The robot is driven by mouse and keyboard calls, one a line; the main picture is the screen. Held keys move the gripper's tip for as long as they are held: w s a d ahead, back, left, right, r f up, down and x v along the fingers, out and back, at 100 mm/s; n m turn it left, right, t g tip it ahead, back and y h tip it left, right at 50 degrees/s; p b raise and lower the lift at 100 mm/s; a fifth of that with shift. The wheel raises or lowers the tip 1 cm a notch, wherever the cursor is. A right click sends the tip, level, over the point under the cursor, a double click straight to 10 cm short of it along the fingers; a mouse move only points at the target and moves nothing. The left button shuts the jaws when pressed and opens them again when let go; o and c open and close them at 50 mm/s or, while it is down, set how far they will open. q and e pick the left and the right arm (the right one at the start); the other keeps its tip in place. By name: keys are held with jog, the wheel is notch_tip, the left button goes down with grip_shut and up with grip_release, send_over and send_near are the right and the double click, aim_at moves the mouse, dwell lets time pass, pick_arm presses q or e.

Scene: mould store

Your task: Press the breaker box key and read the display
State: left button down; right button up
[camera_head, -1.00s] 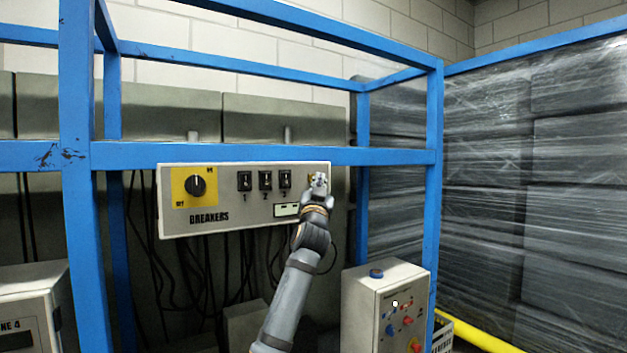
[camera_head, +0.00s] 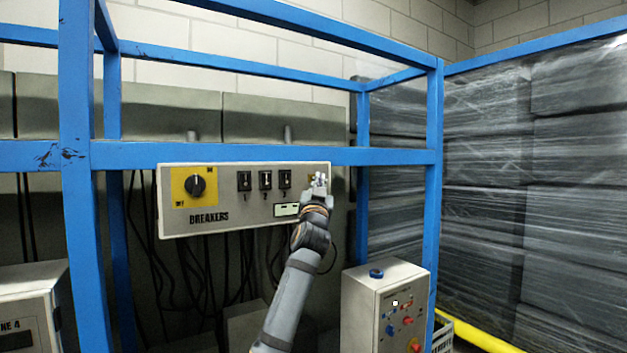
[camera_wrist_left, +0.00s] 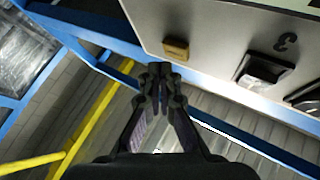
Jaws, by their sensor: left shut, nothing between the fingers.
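The breaker box (camera_head: 243,218) is a pale panel marked BREAKERS, fixed to the blue frame. It has a yellow-backed rotary switch (camera_head: 195,185), three black numbered switches and a small pale display (camera_head: 286,210) whose reading is too small to make out. A small brass-coloured key (camera_wrist_left: 176,49) shows on the panel in the left wrist view, beyond the switch marked 3 (camera_wrist_left: 262,72). My left gripper (camera_head: 320,180) is shut and empty at the panel's right end. Its fingertips (camera_wrist_left: 160,70) appear just below the key in the wrist view, with a small gap between them.
Blue frame bars (camera_head: 265,156) run along and above the panel. Dark cables hang below it. A grey control box (camera_head: 358,305) with coloured buttons stands at lower right, and another box (camera_head: 30,283) at lower left. Wrapped dark stacks (camera_head: 580,150) fill the right side.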

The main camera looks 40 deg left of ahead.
pick_arm(q)
jog(key=shift+a, duration=0.1)
jog(key=shift+w+a, duration=0.15)
jog(key=shift+a, duration=0.15)
jog(key=shift+w+a, duration=0.1)
jog(key=shift+a, duration=0.2)
dwell(0.7)
jog(key=shift+d, duration=0.15)
jog(key=shift+s+d+b, duration=0.3)
jog(key=shift+d+b, duration=0.05)
jog(key=shift+d, duration=0.25)
jog(key=shift+d, duration=0.1)
jog(key=d, duration=0.1)
jog(key=s+d, duration=0.1)
jog(key=d, duration=0.1)
jog(key=s+d+b, duration=0.1)
jog(key=shift+d, duration=0.2)
